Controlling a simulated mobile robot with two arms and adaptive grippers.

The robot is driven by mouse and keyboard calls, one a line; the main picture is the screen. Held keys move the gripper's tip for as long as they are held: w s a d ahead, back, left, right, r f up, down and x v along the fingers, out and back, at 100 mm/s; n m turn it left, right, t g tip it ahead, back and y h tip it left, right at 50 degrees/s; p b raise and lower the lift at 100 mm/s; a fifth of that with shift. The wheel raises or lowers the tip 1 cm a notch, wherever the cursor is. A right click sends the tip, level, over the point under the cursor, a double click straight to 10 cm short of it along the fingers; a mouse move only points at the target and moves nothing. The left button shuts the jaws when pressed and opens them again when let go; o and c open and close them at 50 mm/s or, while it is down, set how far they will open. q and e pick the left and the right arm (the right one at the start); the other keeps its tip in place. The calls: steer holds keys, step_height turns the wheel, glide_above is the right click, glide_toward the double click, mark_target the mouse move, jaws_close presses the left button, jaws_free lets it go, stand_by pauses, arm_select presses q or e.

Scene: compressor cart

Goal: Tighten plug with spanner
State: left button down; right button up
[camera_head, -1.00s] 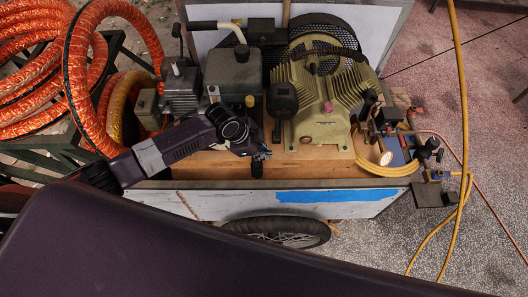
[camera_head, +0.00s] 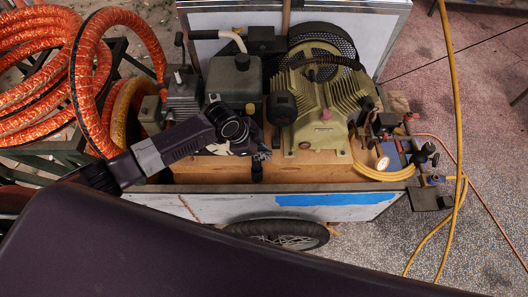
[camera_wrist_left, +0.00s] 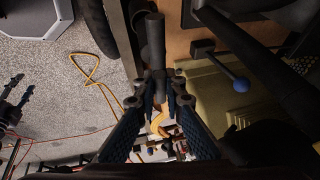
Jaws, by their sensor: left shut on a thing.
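My left gripper (camera_head: 260,158) reaches over the near side of the compressor cart, in front of the grey tank (camera_head: 232,82). In the left wrist view its fingers (camera_wrist_left: 158,104) are closed on a dark grey rod (camera_wrist_left: 154,42). The rod looks like the spanner's handle, but its working end cannot be made out. A short dark piece (camera_head: 257,173) shows just below the fingers in the head view. The olive-green compressor (camera_head: 318,128) stands to the right of the gripper. I cannot tell which fitting is the plug. My right gripper is not in view.
The cart's grey side board (camera_head: 240,205) runs along the near side, with a wheel (camera_head: 280,234) below. Orange hose coils (camera_head: 40,75) lie at the left. Yellow hose (camera_head: 455,90) and valves (camera_head: 425,155) are at the right. A lever's blue knob (camera_wrist_left: 240,85) is close by in the wrist view.

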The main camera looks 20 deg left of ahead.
arm_select(q)
steer(key=shift+r, duration=0.15)
steer(key=shift+r, duration=1.9)
